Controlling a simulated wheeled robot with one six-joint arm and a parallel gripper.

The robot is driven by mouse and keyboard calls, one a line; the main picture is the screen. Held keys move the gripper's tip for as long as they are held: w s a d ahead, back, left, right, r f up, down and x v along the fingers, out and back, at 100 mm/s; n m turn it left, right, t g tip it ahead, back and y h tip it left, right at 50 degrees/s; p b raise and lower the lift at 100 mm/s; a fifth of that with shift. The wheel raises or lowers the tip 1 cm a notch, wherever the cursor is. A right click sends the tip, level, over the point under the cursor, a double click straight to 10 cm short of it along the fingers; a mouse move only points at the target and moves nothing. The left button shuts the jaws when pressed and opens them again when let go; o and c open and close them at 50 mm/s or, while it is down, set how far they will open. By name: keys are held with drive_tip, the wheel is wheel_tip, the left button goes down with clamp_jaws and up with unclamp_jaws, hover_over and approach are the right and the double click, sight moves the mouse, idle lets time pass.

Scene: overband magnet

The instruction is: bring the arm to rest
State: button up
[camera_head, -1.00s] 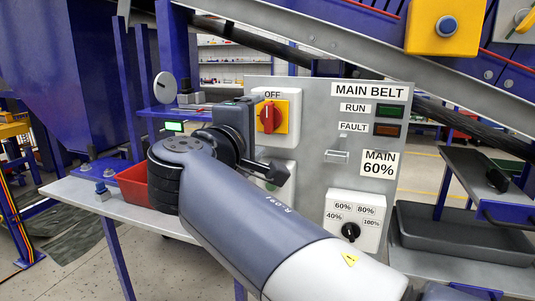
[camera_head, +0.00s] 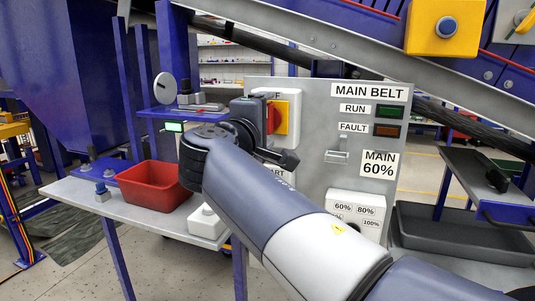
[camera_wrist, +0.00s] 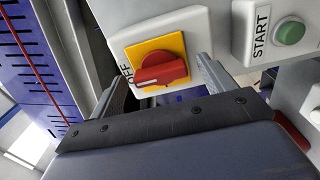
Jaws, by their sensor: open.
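My arm (camera_head: 265,195) reaches up and left across the front of the control panel in the head view, bent at its wrist joint. My gripper (camera_wrist: 162,72) is open and empty in the wrist view, with its two fingers apart. A red rotary switch (camera_wrist: 160,71) on a yellow plate shows between and beyond the fingers; I see no grip on it. Its handle lies in line with the word OFF.
The grey MAIN BELT panel (camera_head: 395,165) stands close behind my arm. A green START button (camera_wrist: 289,32) is right of the switch. A red bin (camera_head: 152,188) and a white box (camera_head: 208,226) are on the left table. A dark tray (camera_head: 465,238) is at right.

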drive_tip(key=shift+s+a+n+p, duration=0.1)
drive_tip(key=shift+n+p, duration=8.9)
drive_tip(key=shift+p, duration=3.55)
